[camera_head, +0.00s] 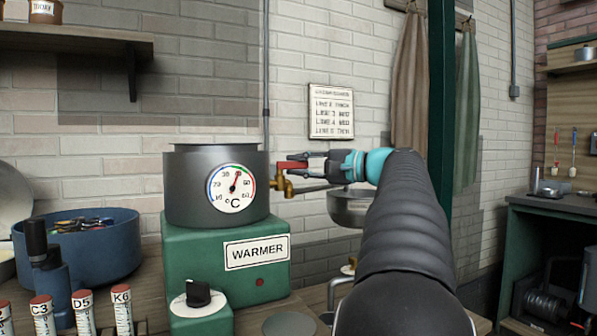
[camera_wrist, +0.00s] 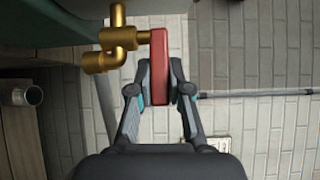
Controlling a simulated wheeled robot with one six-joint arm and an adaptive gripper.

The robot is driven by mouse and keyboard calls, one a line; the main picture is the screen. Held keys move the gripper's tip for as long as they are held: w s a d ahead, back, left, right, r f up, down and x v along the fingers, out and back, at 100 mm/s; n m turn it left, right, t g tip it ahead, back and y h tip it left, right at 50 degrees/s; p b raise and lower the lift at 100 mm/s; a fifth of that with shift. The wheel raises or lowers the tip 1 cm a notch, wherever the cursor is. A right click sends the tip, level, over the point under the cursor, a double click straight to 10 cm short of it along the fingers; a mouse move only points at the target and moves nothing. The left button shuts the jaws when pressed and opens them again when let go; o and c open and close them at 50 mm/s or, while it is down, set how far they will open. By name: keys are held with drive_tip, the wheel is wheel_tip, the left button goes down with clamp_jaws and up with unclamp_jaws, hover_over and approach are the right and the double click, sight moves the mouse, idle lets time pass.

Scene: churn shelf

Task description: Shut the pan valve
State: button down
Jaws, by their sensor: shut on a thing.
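The grey pan (camera_head: 190,195) with a round temperature dial (camera_head: 232,188) sits on the green warmer (camera_head: 190,255). A brass valve (camera_head: 283,185) sticks out from the pan's right side, and it also shows in the wrist view (camera_wrist: 118,40). Its red handle (camera_wrist: 159,65) extends from the valve body between my fingers in the wrist view. My gripper (camera_head: 305,163) reaches in from the right in the head view. In the wrist view my gripper (camera_wrist: 160,85) has a finger on each side of the red handle and is shut on it.
A metal bowl (camera_head: 350,208) is behind my arm. The warmer's black knob (camera_head: 198,293) is at the front. A blue tub (camera_head: 85,255) and several labelled tubes (camera_head: 83,310) stand at the left. A wall sign (camera_head: 331,112) hangs behind my gripper.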

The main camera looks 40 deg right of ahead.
sight(295, 164)
drive_tip(key=m+h+b, duration=0.1)
drive_tip(key=h, duration=0.1)
drive_tip(key=s+m+t+h+b, duration=0.1)
drive_tip(key=h, duration=0.1)
drive_tip(key=a+m+h+b, duration=0.1)
drive_tip(key=m+h+b, duration=0.1)
drive_tip(key=shift+s+a+f+t, duration=0.1)
drive_tip(key=shift+s+f+t, duration=0.05)
drive_tip(key=shift+s+t, duration=0.15)
drive_tip(key=m+h, duration=0.1)
drive_tip(key=h, duration=0.1)
drive_tip(key=m+h, duration=0.1)
drive_tip(key=h, duration=0.1)
drive_tip(key=shift+s+a+r+m, duration=0.2)
drive_tip(key=shift+s+a+m, duration=0.05)
drive_tip(key=shift+a+m, duration=0.05)
drive_tip(key=shift+s+a+m+g+h+p, duration=0.15)
drive_tip(key=shift+m+g+h+p, duration=0.1)
drive_tip(key=shift+m+h, duration=0.5)
drive_tip(key=shift+s+a+m+g+h+p, duration=0.15)
drive_tip(key=shift+m+g+h, duration=0.15)
drive_tip(key=shift+h, duration=0.75)
drive_tip(key=shift+w+m+h, duration=0.1)
drive_tip(key=shift+m+h, duration=0.15)
drive_tip(key=shift+h, duration=0.05)
drive_tip(key=c, duration=1.4)
unclamp_jaws()
drive_tip(key=shift+o, duration=0.2)
